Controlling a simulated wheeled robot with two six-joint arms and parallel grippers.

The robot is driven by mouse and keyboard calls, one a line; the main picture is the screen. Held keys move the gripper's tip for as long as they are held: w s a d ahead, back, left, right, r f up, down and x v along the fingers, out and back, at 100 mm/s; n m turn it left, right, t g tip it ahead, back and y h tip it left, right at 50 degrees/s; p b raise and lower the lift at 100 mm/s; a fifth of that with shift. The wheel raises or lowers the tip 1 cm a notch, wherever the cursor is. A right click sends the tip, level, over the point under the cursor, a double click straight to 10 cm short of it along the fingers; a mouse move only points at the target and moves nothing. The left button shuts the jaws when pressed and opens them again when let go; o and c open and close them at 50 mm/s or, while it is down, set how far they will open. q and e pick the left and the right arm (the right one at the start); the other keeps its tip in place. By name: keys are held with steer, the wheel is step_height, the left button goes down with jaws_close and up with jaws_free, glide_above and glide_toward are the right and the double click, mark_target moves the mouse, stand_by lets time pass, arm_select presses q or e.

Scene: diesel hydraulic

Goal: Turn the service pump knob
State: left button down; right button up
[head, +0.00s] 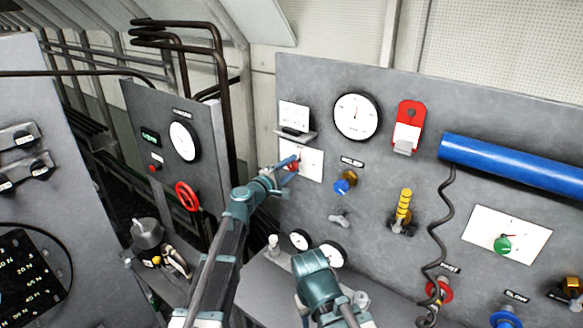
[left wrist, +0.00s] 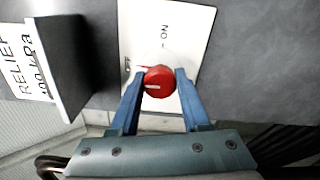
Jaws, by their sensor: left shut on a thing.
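The service pump knob is a red round knob (left wrist: 158,82) with a white pointer line, on a white plate (left wrist: 196,30) marked ON and partly hidden OFF lettering. In the left wrist view my left gripper (left wrist: 160,80) has its two blue fingers on either side of the knob, shut on it. In the head view the red knob (head: 294,166) shows in part behind my left gripper (head: 289,164), which reaches the white plate on the grey panel. My other arm shows at the bottom centre of the head view; its gripper fingers cannot be made out.
A small shelf (left wrist: 78,68) juts out beside the plate, close to the left gripper. A blue-and-gold knob (head: 345,182), a round gauge (head: 357,116) and a blue cylinder (head: 510,165) are on the same panel. A red handwheel (head: 187,197) is on the panel to the left.

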stand_by(0.3)
arm_select(q)
steer(key=shift+c, duration=1.9)
jaws_free()
steer(key=v, duration=1.4)
